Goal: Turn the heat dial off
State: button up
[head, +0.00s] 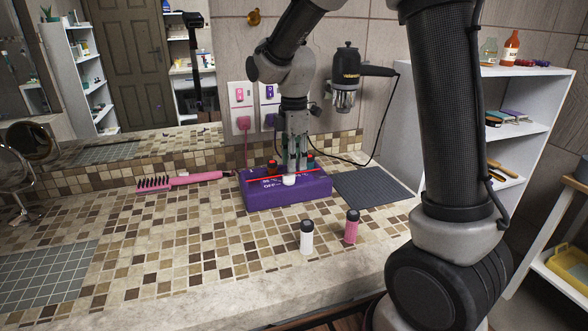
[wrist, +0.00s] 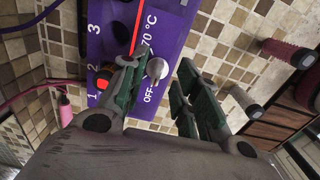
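The heat dial is a pale round knob (wrist: 157,68) on the purple control box (head: 285,195), which stands on the tiled counter. In the wrist view "OFF" and "170 °C" are printed beside the knob, and a red line runs near it. The knob also shows in the head view (head: 289,180), at the box's front. My gripper (head: 297,168) points down over the box. In the wrist view its green-padded fingers (wrist: 164,68) are apart, one on each side of the knob, with the knob nearer the left finger. I cannot tell which way the knob is turned.
A pink brush (head: 180,180) lies left of the box. A white bottle (head: 306,237) and a pink bottle (head: 351,227) stand in front. A dark mat (head: 372,188) lies to the right. A black dryer (head: 347,75) hangs on the wall.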

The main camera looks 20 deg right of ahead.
aim_at(294, 173)
notch_tip(294, 173, up, 8)
jog(key=shift+r, duration=0.2)
dwell(0.4)
jog(key=s+d+m+t, duration=0.1)
jog(key=s+d+m, duration=0.3)
jog(key=s+m, duration=0.2)
jog(key=s+d+r+m+t, duration=0.1)
jog(key=s+d+m, duration=0.3)
jog(key=s, duration=0.6)
jog(key=s+d+r+m+t, duration=0.1)
jog(key=s+d+m+t, duration=0.1)
jog(key=s+d+m, duration=0.3)
jog(key=shift+s+r+m, duration=0.15)
jog(key=shift+s+m, duration=1.45)
jog(key=shift+s, duration=0.45)
jog(key=shift+d, duration=0.1)
